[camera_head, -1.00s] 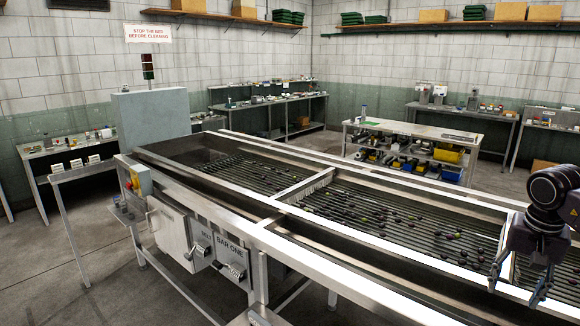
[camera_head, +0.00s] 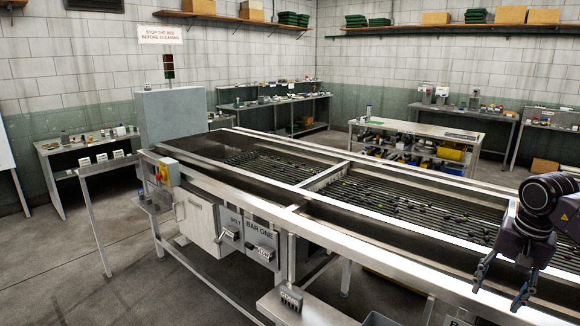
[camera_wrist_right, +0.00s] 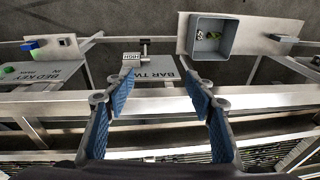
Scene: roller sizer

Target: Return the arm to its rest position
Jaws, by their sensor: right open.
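My right arm enters at the right edge of the head view. Its dark gripper (camera_head: 498,292) points down over the near side of the roller sizer (camera_head: 330,235), with its two fingers apart and nothing between them. In the right wrist view, the blue-padded fingers (camera_wrist_right: 162,92) are spread. Between and beyond them are the sizer's metal rail (camera_wrist_right: 60,106) and a panel marked BAR TWO (camera_wrist_right: 160,75). I cannot tell how high the fingertips are above the frame. My left arm and gripper are not in the head view.
A grey bin (camera_wrist_right: 226,38) with small items sits on a shelf beyond the rail. A BED KEY plate (camera_wrist_right: 40,72) is at the left. Rollers (camera_head: 400,205) carry small dark fruit. The BAR ONE panel (camera_head: 262,240) has a lever. Floor (camera_head: 110,270) at the left is clear.

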